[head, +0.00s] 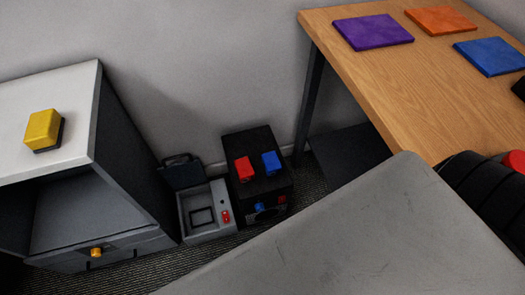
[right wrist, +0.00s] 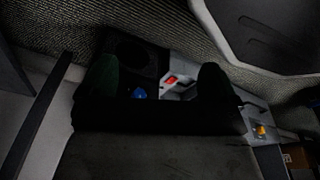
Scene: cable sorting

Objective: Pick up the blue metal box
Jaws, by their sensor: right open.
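No thing is plainly a blue metal box. A small blue block (head: 271,162) sits on top of a black box (head: 262,183) on the floor, beside a red block (head: 244,169). A flat blue square (head: 490,56) lies on the wooden table. In the right wrist view, the two dark fingers of my right gripper (right wrist: 160,77) stand apart, open with nothing seen held. A blue item (right wrist: 138,93) and a red item (right wrist: 172,80) show beyond them, apart from the fingers as far as the dark picture shows. My left gripper is not in view.
A wooden table (head: 395,85) at the right carries a purple square (head: 373,32) and an orange square (head: 441,20). A white-topped cabinet (head: 75,85) at the left carries a yellow block (head: 43,129). A grey open case (head: 207,211) stands between cabinet and black box.

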